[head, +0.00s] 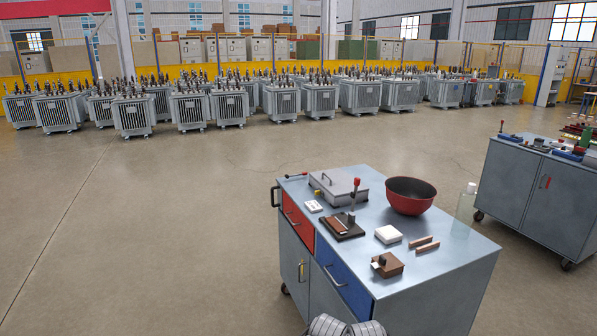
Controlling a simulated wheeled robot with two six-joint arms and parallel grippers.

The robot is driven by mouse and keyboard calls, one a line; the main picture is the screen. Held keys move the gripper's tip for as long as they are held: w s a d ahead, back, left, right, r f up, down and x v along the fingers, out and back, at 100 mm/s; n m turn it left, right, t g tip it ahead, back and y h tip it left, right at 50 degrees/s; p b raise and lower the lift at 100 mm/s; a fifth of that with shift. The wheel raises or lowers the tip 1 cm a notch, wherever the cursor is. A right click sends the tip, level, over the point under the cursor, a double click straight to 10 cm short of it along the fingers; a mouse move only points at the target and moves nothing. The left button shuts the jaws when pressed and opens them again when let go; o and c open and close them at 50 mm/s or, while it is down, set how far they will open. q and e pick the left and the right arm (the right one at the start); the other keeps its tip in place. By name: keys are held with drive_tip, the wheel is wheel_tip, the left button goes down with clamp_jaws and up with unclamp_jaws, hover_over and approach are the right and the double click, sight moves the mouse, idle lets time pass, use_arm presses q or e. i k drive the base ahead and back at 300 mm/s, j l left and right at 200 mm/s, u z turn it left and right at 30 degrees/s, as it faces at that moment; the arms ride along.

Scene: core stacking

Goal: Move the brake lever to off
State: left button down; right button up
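An upright lever (353,200) with a red knob stands on a dark base plate (350,233) on the grey workbench cart. It looks like the brake lever. It rises near the right end of the plate, and a brown block (334,225) lies on the plate to its left. I cannot read any on or off marking at this size.
The cart top (445,250) also holds a grey lidded box (338,187), a red-rimmed bowl (410,195), a white block (388,234), brown sticks (424,243), a brown block (387,264) and a clear bottle (465,211). Another cart (530,180) stands right. The floor at left is clear.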

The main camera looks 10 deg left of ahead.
sight(297, 175)
drive_tip(key=i+j, duration=0.35)
drive_tip(key=i, duration=0.15)
drive_tip(key=i+j, duration=0.3)
drive_tip(key=i, duration=0.25)
drive_tip(key=i+j+u, duration=0.1)
drive_tip(key=i+j, duration=0.25)
drive_tip(key=i, duration=0.15)
drive_tip(key=i+j, duration=0.25)
drive_tip(key=i, duration=0.3)
